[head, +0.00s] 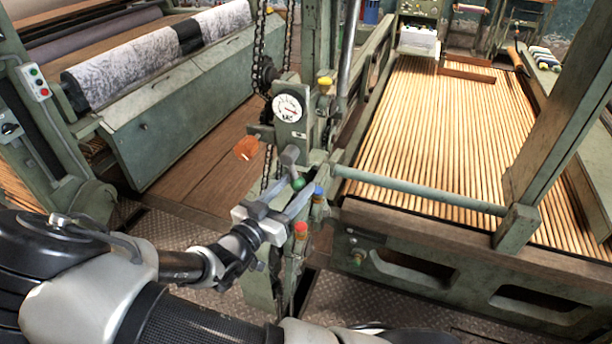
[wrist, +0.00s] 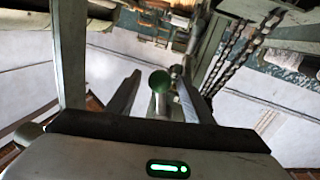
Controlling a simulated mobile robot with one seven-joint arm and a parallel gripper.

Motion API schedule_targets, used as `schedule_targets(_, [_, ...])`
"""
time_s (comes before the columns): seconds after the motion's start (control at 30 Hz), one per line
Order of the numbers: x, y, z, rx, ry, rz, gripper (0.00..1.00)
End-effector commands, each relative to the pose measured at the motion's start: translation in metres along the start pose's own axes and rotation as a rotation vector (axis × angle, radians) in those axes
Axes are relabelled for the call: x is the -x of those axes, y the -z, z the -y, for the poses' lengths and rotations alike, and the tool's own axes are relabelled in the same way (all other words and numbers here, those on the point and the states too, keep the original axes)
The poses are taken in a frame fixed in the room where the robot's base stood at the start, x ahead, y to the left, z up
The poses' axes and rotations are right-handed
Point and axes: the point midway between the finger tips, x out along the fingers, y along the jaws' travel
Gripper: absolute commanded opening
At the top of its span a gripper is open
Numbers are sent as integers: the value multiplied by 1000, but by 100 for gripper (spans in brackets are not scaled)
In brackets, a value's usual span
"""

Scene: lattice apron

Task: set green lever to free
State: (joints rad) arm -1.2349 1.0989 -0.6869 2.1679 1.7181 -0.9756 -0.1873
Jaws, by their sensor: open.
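The green lever shows as a round green knob (head: 298,183) on the machine's control post in the head view. In the wrist view the green knob (wrist: 159,82) sits on a pale metal stem, between my two fingers. My gripper (head: 298,195) is open, its fingers on either side of the knob with gaps showing in the wrist view. I cannot tell whether a finger touches it. No lettering for the lever's positions is readable.
A blue knob (head: 318,192), a red knob (head: 300,229) and a yellow knob (head: 325,83) are close by on the same post. A dial gauge (head: 288,108) is above, with chains (head: 258,50) beside it. A green bar (head: 420,190) runs to the right before the slatted bed (head: 440,140).

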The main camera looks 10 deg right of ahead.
Motion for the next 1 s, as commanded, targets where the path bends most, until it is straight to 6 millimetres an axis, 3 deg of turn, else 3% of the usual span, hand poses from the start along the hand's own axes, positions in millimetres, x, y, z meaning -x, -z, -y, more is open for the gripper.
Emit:
schedule_targets(0.1, [-24,0,-1,1,-3,-1,47])
schedule_targets(0.3, [-50,0,0,0,-1,-1,47])
schedule_targets(0.7, [-58,0,0,-1,1,1,47])
schedule_targets(1.0, [-57,0,0,-1,1,1,0])
